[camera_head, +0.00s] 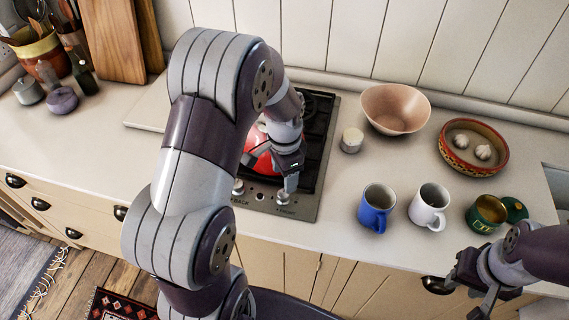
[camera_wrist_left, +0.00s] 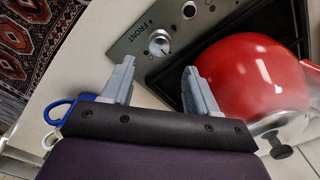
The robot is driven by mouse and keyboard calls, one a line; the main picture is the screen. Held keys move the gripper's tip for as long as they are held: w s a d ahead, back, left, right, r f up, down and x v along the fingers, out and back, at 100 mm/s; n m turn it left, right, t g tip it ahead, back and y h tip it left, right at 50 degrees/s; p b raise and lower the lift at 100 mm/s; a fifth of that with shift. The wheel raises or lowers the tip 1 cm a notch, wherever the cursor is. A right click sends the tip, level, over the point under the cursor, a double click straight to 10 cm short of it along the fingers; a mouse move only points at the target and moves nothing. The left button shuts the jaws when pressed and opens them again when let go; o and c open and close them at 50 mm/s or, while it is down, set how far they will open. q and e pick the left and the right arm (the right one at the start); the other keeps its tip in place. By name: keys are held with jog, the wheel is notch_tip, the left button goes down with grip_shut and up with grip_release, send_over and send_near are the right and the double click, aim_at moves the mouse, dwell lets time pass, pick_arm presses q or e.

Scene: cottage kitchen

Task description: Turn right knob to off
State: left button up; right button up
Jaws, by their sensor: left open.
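The right knob (camera_wrist_left: 159,43), labelled FRONT, is a round silver knob on the hob's steel control strip (camera_wrist_left: 150,18). It also shows in the head view (camera_head: 282,197), just below my left gripper (camera_head: 290,180). In the left wrist view my left gripper (camera_wrist_left: 157,72) is open and empty, with the knob just beyond the gap between its fingertips, apart from them. I cannot tell the knob's exact setting. The left knob (camera_head: 238,187), labelled BACK, is partly behind my arm. My right gripper (camera_head: 478,283) is at the lower right, away from the hob; its fingers are unclear.
Right of the hob are a blue mug (camera_head: 376,210), a white mug (camera_head: 428,207), a green pot (camera_head: 485,214), a pink bowl (camera_head: 396,108) and a painted bowl (camera_head: 458,155).

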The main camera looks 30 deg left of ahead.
pick_arm(q)
notch_tip(320, 180, up, 6)
dwell(0.5)
